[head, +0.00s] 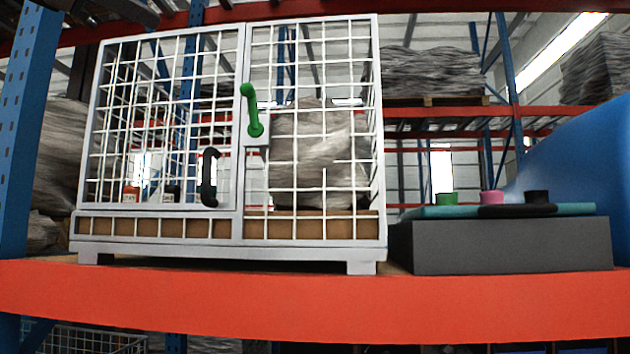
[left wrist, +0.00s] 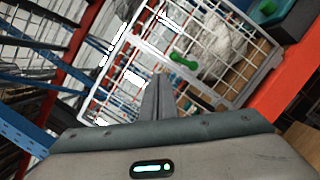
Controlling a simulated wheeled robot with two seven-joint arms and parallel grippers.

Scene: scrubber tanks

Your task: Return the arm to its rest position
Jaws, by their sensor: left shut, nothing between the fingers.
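My left gripper (left wrist: 158,84) shows in the left wrist view, its fingers together and empty. It points toward the white wire cage (left wrist: 262,78), and open space seems to lie between them, though the exact distance is unclear. No gripper is clearly visible in the head view. There the cage (head: 240,225) stands upright on an orange shelf beam (head: 300,303). Its doors look closed, with a green handle (head: 252,110) and a black handle (head: 209,177). The green handle also shows in the left wrist view (left wrist: 183,61). My right gripper is in neither view.
Two small containers, one orange-capped (head: 131,194) and one dark (head: 172,193), show behind the mesh. A grey box (head: 510,247) with a teal top (head: 428,212) and several knobs stands right of the cage. A blue rounded body (head: 585,150) fills the right edge. A blue post (head: 30,120) stands left.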

